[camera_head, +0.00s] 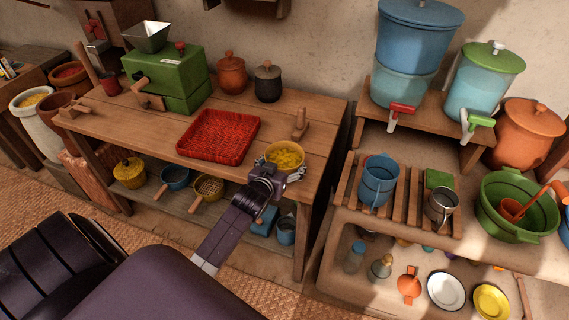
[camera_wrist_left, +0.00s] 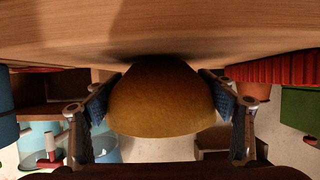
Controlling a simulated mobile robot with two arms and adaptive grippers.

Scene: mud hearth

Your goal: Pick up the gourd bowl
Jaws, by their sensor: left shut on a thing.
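The gourd bowl (camera_head: 285,149), tan-yellow and round with yellow contents, is at the front right edge of the wooden table (camera_head: 180,125). My left gripper (camera_head: 282,172) reaches it from the front and is shut on it. In the left wrist view the brown-yellow outside of the gourd bowl (camera_wrist_left: 162,100) sits between the two dark finger pads (camera_wrist_left: 165,105), one on each side. Its base is close to the wooden surface, with a dark shadow there; I cannot tell whether it touches. My right gripper is not in view.
A red woven tray (camera_head: 218,137) lies left of the bowl, and a wooden tool (camera_head: 300,124) stands behind it. A green grinder (camera_head: 168,79) and two lidded pots (camera_head: 231,73) are farther back. A slatted rack with a blue mug (camera_head: 378,182) is to the right.

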